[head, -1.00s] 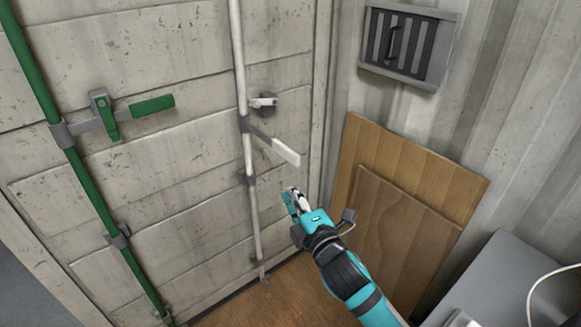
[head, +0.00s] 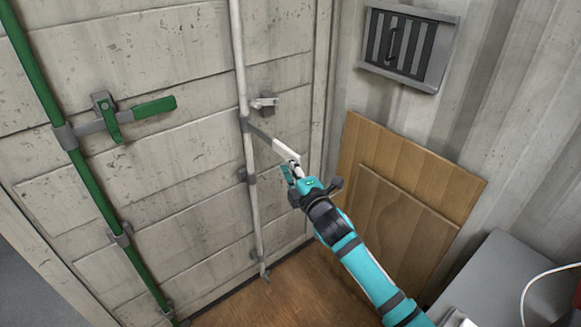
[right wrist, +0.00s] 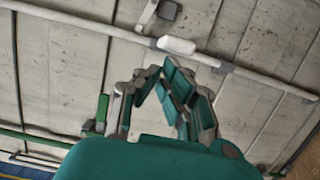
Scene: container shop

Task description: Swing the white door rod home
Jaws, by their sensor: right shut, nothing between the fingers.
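The white door rod (head: 237,60) stands upright on the grey door in the head view and crosses the right wrist view (right wrist: 112,32) at a slant. Its lever has a grey arm and a white grip (head: 284,149), angled down and right, apart from the catch (head: 265,103) above it. The grip also shows in the right wrist view (right wrist: 176,45). My right gripper (head: 291,170) is shut and empty, its fingertips at the grip's lower end. I cannot tell whether they touch. My left gripper is out of view.
A green rod (head: 85,183) with a green handle (head: 153,106) is on the door's left. Wooden panels (head: 405,200) lean on the right wall below a vent (head: 408,45). A grey surface (head: 500,275) is at lower right. The wooden floor (head: 285,295) is clear by the door.

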